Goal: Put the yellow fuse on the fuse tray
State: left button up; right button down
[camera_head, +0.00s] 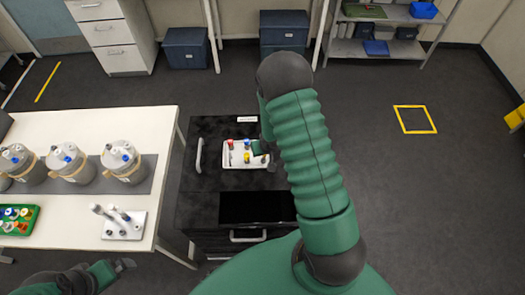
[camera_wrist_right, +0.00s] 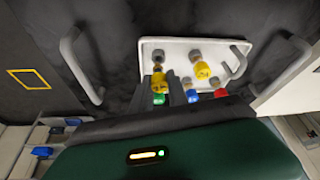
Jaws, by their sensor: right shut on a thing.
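The white fuse tray (camera_head: 232,161) sits on the black cabinet in the head view and also shows in the right wrist view (camera_wrist_right: 145,61). It bears several fuses with coloured tops. One yellow fuse (camera_wrist_right: 203,73) stands on it. Another yellow fuse (camera_wrist_right: 158,78) is at the fingers of my right gripper (camera_wrist_right: 176,85), which is shut on it low over the tray. The exact contact is partly hidden. Green, blue and red fuses show close by. My right arm hides the tray's right end in the head view. My left gripper (camera_head: 125,265) is near the table's front edge; its jaw gap is unclear.
The black cabinet (camera_head: 200,190) has upright handles around the tray. On the white table (camera_head: 75,122) at left stand several grey vessels (camera_head: 122,162), a green tray (camera_head: 17,233) of coloured parts and a white rack (camera_head: 124,226).

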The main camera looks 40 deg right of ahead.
jog(key=shift+s+d, duration=0.1)
jog(key=shift+d, duration=0.15)
jog(key=shift+a, duration=0.4)
jog(key=shift+a, duration=0.1)
jog(key=shift+f, duration=0.25)
jog(key=shift+f+b, duration=0.8)
dwell(0.9)
jog(key=c, duration=1.2)
grip_release()
